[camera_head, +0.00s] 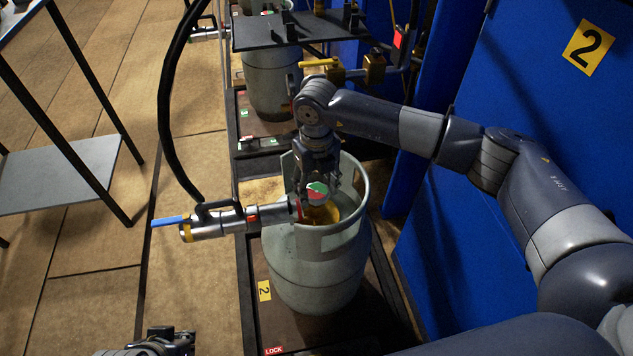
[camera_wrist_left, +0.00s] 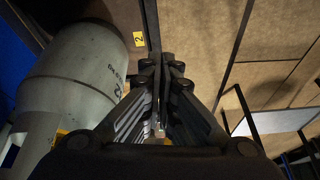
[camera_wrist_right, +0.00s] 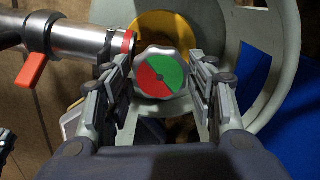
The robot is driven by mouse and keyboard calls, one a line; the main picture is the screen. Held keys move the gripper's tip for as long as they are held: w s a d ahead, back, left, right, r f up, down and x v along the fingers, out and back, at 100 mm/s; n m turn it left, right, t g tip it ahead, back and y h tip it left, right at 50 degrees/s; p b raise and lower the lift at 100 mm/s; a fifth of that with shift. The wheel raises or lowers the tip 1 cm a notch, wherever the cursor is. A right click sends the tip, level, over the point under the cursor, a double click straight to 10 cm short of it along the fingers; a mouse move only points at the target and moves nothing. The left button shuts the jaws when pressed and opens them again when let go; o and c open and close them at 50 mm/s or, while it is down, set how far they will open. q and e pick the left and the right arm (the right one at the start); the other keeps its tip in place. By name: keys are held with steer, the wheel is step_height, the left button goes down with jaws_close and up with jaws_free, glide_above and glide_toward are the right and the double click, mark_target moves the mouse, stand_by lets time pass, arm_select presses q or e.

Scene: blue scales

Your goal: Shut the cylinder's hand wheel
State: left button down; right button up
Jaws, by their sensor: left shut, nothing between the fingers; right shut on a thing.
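The grey gas cylinder (camera_head: 312,278) stands upright on the scale, with a ring collar around its top. Its hand wheel (camera_head: 317,192) sits inside the collar and has a red and green face. In the right wrist view the wheel (camera_wrist_right: 161,77) lies between the fingers of my right gripper (camera_wrist_right: 163,88), which is shut on its rim. My right gripper (camera_head: 322,180) reaches down from above. My left gripper (camera_wrist_left: 162,115) is shut and empty, beside the cylinder, which shows in the left wrist view (camera_wrist_left: 75,75). Only part of the left one shows at the head view's bottom edge.
A filling head (camera_head: 215,226) with a blue lever and black hose (camera_head: 165,110) joins the cylinder's left side at the collar. A second cylinder (camera_head: 270,85) stands behind. A blue panel (camera_head: 520,120) rises at right. A side table (camera_head: 60,175) stands left; the floor between is clear.

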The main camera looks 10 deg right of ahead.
steer(key=shift+r+m, duration=0.1)
steer(key=shift+m, duration=0.4)
steer(key=m+p, duration=0.2)
steer(key=m, duration=0.1)
steer(key=shift+m, duration=0.3)
steer(key=m+p, duration=0.2)
steer(key=m, duration=0.2)
arm_select(q)
step_height(320, 180, down, 8)
steer(key=g, duration=0.1)
steer(key=shift+f+p, duration=0.2)
steer(key=shift+p, duration=0.2)
arm_select(e)
steer(key=shift+m, duration=0.6)
arm_select(q)
steer(key=shift+w, duration=0.1)
arm_select(e)
steer(key=o, duration=1)
steer(key=shift+o, duration=0.2)
